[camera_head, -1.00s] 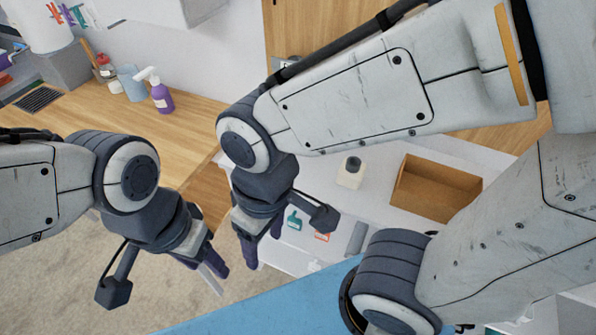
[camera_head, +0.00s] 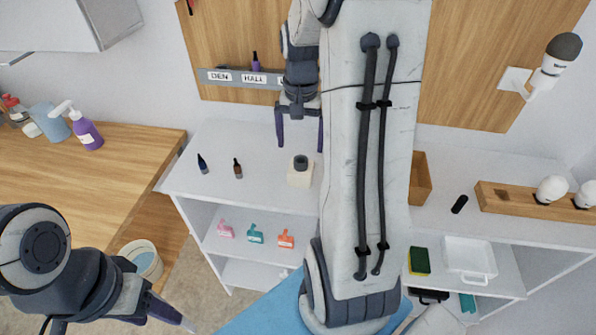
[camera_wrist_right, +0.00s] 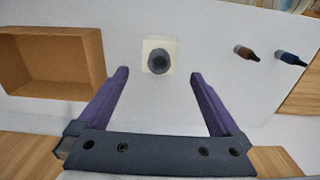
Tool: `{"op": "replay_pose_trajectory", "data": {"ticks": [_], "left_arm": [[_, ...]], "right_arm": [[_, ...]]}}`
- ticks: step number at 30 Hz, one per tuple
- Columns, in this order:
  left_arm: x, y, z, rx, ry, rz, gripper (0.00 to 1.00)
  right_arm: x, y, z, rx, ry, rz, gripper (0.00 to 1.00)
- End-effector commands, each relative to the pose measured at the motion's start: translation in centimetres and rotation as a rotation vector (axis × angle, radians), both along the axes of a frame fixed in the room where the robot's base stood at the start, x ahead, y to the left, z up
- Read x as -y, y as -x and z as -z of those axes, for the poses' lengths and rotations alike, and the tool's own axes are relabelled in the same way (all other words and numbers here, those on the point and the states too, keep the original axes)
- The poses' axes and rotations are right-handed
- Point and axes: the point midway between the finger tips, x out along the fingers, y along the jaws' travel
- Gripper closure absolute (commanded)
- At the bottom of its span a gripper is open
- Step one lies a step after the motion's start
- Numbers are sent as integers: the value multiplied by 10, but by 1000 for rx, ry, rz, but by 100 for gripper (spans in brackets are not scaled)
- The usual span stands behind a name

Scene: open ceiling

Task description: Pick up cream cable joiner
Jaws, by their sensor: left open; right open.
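A cream block (camera_head: 300,177) with a dark grey round top stands upright on the white shelf top; it is the only cream item there that could be the cable joiner. In the right wrist view the cream block (camera_wrist_right: 150,66) lies just beyond the fingertips, centred between them. My right gripper (camera_head: 301,148) is open and empty, its fingers pointing down behind and above the block, not visibly touching it. It also shows in the wrist view (camera_wrist_right: 159,74). My left gripper (camera_head: 172,312) hangs low at the left front, away from the block, with nothing visible in it.
An open brown box (camera_wrist_right: 52,90) is partly hidden behind my arm in the head view. A labelled grey rail (camera_head: 235,78) is on the wall behind.

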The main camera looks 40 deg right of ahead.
Motion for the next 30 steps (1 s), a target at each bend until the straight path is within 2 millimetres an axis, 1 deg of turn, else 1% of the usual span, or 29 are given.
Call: {"op": "replay_pose_trajectory", "data": {"ticks": [3, 6, 14, 18, 21, 24, 30], "left_arm": [[0, 0, -1, 0, 0, 0, 47], [0, 0, -1, 0, 0, 0, 47], [0, 0, -5, 0, 0, 0, 47], [0, 0, -10, 0, 0, 0, 47], [0, 0, -10, 0, 0, 0, 47], [0, 0, -11, 0, 0, 0, 47], [0, 0, -10, 0, 0, 0, 47]], "right_arm": [[1, 2, 19, -7, -3, 5, 0], [0, 1, 34, -5, -3, 4, 0], [0, 1, 56, -5, -3, 2, 0], [1, 1, 77, -7, -4, 2, 0], [1, 0, 91, -5, -3, 1, 0], [2, 0, 98, -3, -2, 1, 0], [2, 0, 99, -1, -1, 1, 0]]}}
